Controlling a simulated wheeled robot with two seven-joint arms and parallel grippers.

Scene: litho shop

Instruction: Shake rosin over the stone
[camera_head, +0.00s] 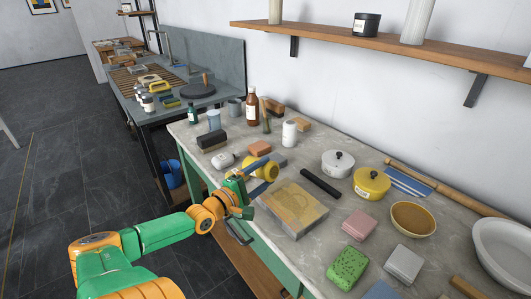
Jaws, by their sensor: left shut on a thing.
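The stone (314,221) is a thick tan slab with a darker, brownish patch on top, lying near the front edge of the grey worktop. My left gripper (263,168) is at the slab's back left corner, shut on a small yellow shaker (273,173). The shaker is tilted onto its side, and yellow shows on both sides of the blue fingers, which hide its middle. It appears to be above the worktop, beside the stone rather than over its middle. No falling powder can be made out. My right gripper is out of view.
A black bar (320,184) lies behind the stone. A white pot (337,163), a yellow pot (371,183) and a bowl of brown powder (413,219) stand to the right. A pink block (359,225) and green sponge (347,268) lie nearer. Bottles crowd the back left.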

